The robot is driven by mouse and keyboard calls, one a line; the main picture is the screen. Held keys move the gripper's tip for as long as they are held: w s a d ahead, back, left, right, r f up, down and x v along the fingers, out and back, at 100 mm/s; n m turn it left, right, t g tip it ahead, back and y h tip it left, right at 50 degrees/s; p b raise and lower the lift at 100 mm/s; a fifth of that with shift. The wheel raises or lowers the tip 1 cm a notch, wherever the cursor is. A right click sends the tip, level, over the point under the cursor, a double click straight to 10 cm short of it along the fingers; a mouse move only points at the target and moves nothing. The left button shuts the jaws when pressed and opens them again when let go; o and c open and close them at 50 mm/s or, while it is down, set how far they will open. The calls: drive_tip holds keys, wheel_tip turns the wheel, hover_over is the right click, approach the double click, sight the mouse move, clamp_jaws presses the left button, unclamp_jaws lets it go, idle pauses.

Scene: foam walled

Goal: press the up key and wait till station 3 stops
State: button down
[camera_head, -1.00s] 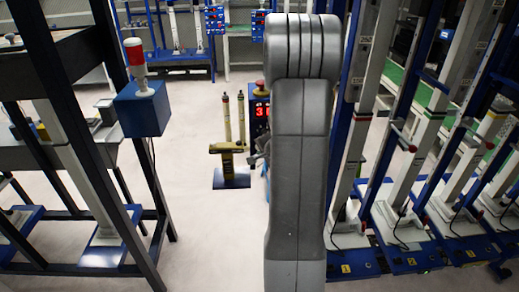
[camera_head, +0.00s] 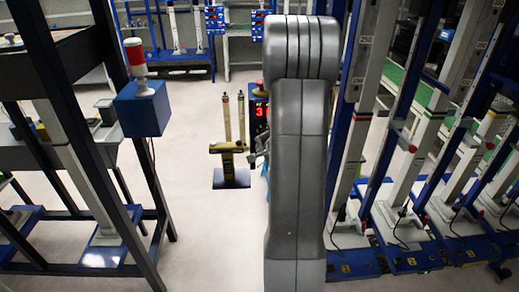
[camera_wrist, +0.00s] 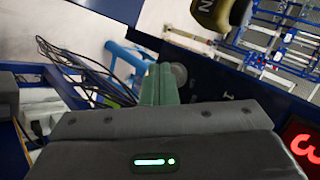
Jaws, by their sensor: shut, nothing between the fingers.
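A dark control box with a red lit display (camera_head: 260,112) reading 3 stands beyond my arm, partly covered by it. In the wrist view the display (camera_wrist: 306,150) is cut off at the right edge, beside a dark blue panel (camera_wrist: 215,75). My gripper (camera_wrist: 163,72) is shut and empty, its green fingers together over the panel. A round grey button-like part (camera_wrist: 179,74) shows just beside the fingertips; contact and its marking cannot be told. In the head view only a bit of my gripper (camera_head: 258,152) shows. I cannot tell which column is station 3.
Several tall columns on blue bases (camera_head: 410,262) line the right. A yellow-black post stand (camera_head: 231,178) is beside the control box. Pale floor is clear at left centre (camera_head: 215,240).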

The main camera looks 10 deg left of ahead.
drive_tip(key=shift+w+a, duration=0.15)
drive_tip(key=shift+w, duration=0.3)
idle(0.5)
idle(0.3)
drive_tip(key=shift+s+d+b, duration=0.25)
drive_tip(key=shift+s+b, duration=0.3)
drive_tip(key=shift+s, duration=0.3)
drive_tip(key=s+b, duration=0.1)
drive_tip(key=s, duration=0.1)
drive_tip(key=s+d+b, duration=0.1)
drive_tip(key=s, duration=0.1)
drive_tip(key=shift+s+d+b, duration=0.2)
drive_tip(key=shift+s+b, duration=0.15)
drive_tip(key=shift+s, duration=0.05)
idle(0.3)
